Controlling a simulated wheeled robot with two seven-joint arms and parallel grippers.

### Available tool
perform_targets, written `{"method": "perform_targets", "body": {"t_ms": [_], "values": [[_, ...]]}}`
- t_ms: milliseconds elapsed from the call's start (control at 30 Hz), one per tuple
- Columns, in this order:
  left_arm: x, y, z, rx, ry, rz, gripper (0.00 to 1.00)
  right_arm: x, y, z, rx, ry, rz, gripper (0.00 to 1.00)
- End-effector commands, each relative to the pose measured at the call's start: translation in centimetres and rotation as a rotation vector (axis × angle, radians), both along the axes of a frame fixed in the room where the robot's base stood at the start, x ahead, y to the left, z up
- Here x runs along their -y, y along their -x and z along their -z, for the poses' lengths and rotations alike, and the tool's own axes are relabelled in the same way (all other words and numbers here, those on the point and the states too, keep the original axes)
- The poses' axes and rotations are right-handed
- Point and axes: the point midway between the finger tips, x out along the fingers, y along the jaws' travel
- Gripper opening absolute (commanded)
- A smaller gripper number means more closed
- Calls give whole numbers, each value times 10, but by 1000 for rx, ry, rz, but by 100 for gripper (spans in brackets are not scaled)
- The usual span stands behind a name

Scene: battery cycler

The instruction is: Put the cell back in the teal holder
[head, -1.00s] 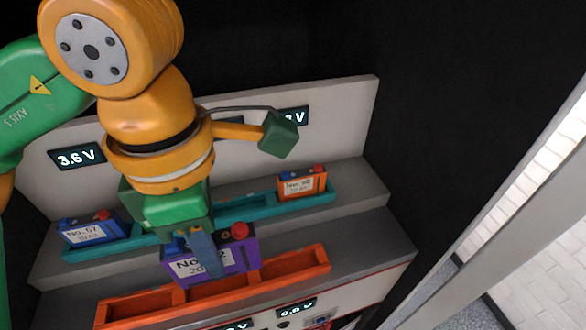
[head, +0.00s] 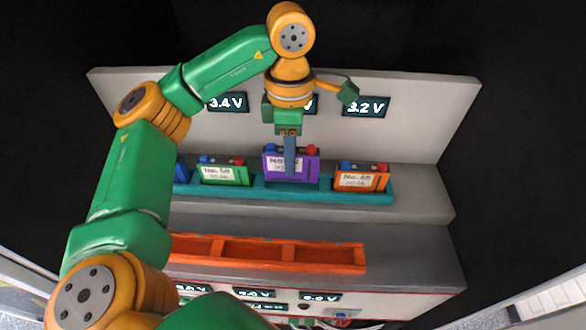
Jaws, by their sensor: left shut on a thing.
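The purple cell (head: 306,166) has a white label and a red terminal on top. It stands upright at the teal holder (head: 290,192) on the upper step, in line with the gap between a green cell (head: 238,175) and an orange cell (head: 375,180). Its lower edge meets the holder's front rim; I cannot tell whether it rests on the bottom. My left gripper (head: 289,152) points down from above and is shut on the purple cell, a finger covering part of its label. My right gripper is not in view.
An orange holder (head: 320,267) with empty compartments lies on the lower step. A blue cell (head: 181,172) is partly hidden at the left by my arm. Voltage displays, one reading 3.2 V (head: 366,107), sit on the white back panel (head: 425,110).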

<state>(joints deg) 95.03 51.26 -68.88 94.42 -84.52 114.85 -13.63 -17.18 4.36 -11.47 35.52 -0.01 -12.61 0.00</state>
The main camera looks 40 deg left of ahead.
Motion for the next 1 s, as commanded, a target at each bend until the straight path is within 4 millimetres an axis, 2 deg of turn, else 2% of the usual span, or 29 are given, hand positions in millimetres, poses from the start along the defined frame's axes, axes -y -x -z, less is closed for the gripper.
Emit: {"method": "perform_targets", "body": {"t_ms": [133, 233, 333, 667, 700, 767, 800, 1000], "values": [[-5, -12, 15, -2, 0, -2, 0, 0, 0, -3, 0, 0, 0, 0], [-6, -11, 30, -4, -2, -1, 0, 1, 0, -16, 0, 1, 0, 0], [-6, -12, 43, -1, -1, 0, 0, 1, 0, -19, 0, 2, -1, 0], [-5, -12, 50, 1, 0, 0, 0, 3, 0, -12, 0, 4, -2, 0], [-5, -12, 48, 1, 0, 0, 38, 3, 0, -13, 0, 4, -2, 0], [-5, -12, 48, 1, 0, 0, 54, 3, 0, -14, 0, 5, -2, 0], [-5, -12, 48, 1, 0, 0, 57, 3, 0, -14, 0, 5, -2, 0], [-5, -12, 48, 1, 0, -1, 57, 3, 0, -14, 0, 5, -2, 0]]}}
